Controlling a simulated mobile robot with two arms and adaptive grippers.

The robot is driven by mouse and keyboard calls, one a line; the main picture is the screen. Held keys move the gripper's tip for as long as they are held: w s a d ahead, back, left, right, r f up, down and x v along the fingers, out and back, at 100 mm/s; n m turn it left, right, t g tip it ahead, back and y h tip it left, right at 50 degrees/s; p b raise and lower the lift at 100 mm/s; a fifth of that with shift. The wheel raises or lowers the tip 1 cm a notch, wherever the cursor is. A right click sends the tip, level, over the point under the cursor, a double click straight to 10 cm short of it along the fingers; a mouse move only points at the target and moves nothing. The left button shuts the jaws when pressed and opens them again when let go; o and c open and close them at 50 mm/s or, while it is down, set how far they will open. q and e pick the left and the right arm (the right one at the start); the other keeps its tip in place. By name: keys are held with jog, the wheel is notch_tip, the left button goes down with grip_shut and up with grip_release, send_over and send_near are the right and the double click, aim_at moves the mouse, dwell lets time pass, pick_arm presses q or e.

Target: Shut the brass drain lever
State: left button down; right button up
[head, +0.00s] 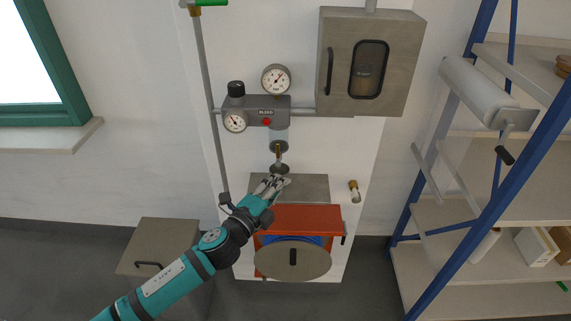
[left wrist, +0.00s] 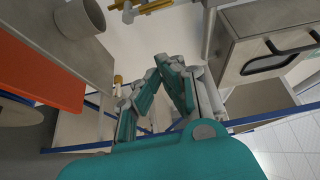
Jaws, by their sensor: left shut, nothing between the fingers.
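A small brass drain valve with its lever (head: 278,151) hangs below the grey regulator block on the white wall panel. Brass parts of it (left wrist: 152,7) also show at the top edge of the left wrist view. Whether the lever is open or shut is too small to tell. A grey cup (head: 279,169) sits just below the valve; it is at the upper left in the left wrist view (left wrist: 80,18). My left gripper (head: 274,181) is shut and empty, just below the cup and apart from the lever. My right gripper is not in view.
Round gauges (head: 276,79) and a grey windowed cabinet (head: 370,64) are above and right. A red reel box (head: 300,218) is below my gripper. A brass fitting (head: 354,186) sits right of it. A blue-framed shelf (head: 470,215) stands at the right.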

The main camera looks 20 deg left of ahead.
aim_at(278, 152)
pick_arm(q)
jog(key=w+a+p, duration=0.1)
jog(key=w+p, duration=0.2)
jog(key=w, duration=0.6)
jog(key=shift+w+r, duration=0.25)
jog(key=shift+r, duration=0.15)
dwell(0.4)
jog(key=shift+a, duration=0.1)
